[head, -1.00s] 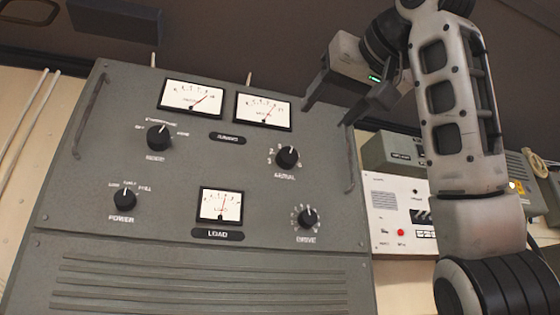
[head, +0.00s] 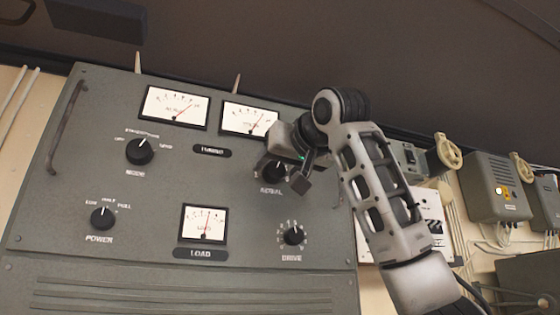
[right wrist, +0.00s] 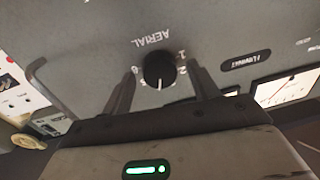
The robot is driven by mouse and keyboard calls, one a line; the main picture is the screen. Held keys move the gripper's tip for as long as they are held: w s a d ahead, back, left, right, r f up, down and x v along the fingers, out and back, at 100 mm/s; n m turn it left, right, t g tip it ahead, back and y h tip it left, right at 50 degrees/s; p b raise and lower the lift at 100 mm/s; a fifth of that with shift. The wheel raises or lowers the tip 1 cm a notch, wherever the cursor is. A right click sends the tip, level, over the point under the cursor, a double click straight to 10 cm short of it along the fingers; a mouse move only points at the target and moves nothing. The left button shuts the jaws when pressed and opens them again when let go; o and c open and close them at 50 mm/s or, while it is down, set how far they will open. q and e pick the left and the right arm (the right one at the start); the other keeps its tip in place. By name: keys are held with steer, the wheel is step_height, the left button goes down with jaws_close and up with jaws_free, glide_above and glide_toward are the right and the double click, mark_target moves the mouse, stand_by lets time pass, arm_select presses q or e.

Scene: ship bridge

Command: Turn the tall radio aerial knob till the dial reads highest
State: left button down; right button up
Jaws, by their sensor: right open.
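The aerial knob (head: 274,171) is a black round knob with a white pointer line, on the right of the grey radio panel (head: 120,190). My right gripper (head: 284,170) is open in front of it and hides part of it. In the right wrist view, the knob (right wrist: 160,70) sits between the two spread fingers (right wrist: 162,82), with a gap on each side. Its pointer line faces the gripper. Two white dials are at the panel top: the left dial (head: 176,107) has its needle leaning right, and the right dial (head: 250,119) is partly hidden by my gripper. My left gripper is not in view.
The mode knob (head: 140,151), power knob (head: 102,218), drive knob (head: 293,236) and load dial (head: 204,223) share the panel. A bar handle (head: 65,125) stands out at its left edge. Grey wall boxes (head: 495,187) and a handwheel (head: 447,150) are to the right.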

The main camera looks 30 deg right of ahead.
steer(key=c, duration=1)
steer(key=shift+o, duration=0.2)
steer(key=shift+n, duration=0.3)
steer(key=n, duration=0.3)
steer(key=shift+a+n+g, duration=0.1)
steer(key=shift+n+g, duration=0.2)
steer(key=shift+n, duration=1.6)
